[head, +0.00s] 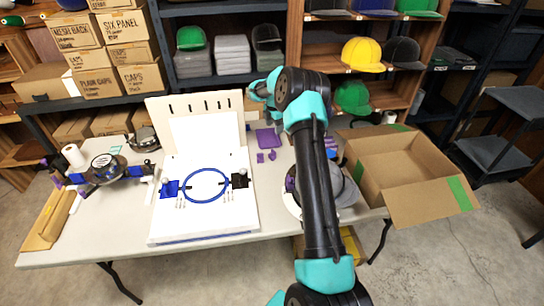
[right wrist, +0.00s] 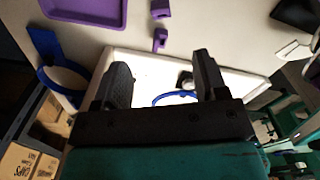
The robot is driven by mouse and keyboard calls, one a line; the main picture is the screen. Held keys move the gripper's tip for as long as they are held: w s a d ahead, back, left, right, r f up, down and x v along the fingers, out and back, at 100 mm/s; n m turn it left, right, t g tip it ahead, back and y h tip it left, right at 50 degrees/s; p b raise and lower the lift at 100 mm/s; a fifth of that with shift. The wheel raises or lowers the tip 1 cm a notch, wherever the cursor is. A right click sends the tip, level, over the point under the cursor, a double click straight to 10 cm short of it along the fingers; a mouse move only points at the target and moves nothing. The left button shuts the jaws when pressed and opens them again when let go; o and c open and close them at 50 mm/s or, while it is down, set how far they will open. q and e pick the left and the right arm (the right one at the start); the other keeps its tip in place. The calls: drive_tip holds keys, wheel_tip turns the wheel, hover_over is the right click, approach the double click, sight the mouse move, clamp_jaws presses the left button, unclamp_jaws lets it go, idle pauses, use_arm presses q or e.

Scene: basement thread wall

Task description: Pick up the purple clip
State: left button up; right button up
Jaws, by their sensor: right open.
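Two small purple pieces lie on the table beside the white board; one is the purple clip, but I cannot tell which. In the head view they are a left piece (head: 260,157) and a right piece (head: 272,155). In the right wrist view, a hooked purple piece (right wrist: 160,39) lies just beyond the fingertips and a blocky one (right wrist: 160,8) lies farther off at the top edge. My right gripper (right wrist: 162,68) is open and empty, with the hooked piece roughly in line with its gap. In the head view my right arm hides much of this gripper. My left gripper is not in view.
A purple tray (head: 268,138) lies behind the small pieces. The white board (head: 205,220) with a blue hoop (head: 206,201) stands left of them. An open cardboard box (head: 400,165) is at the right. A cap partly hidden by my arm lies at the table's right.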

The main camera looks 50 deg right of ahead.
sight(274, 153)
wheel_tip(274, 153, down, 12)
drive_tip(key=shift+r, duration=0.1)
idle(0.4)
drive_tip(key=shift+f, duration=2.65)
drive_tip(key=shift+c, duration=0.2)
drive_tip(key=c, duration=1)
drive_tip(key=shift+r, duration=0.15)
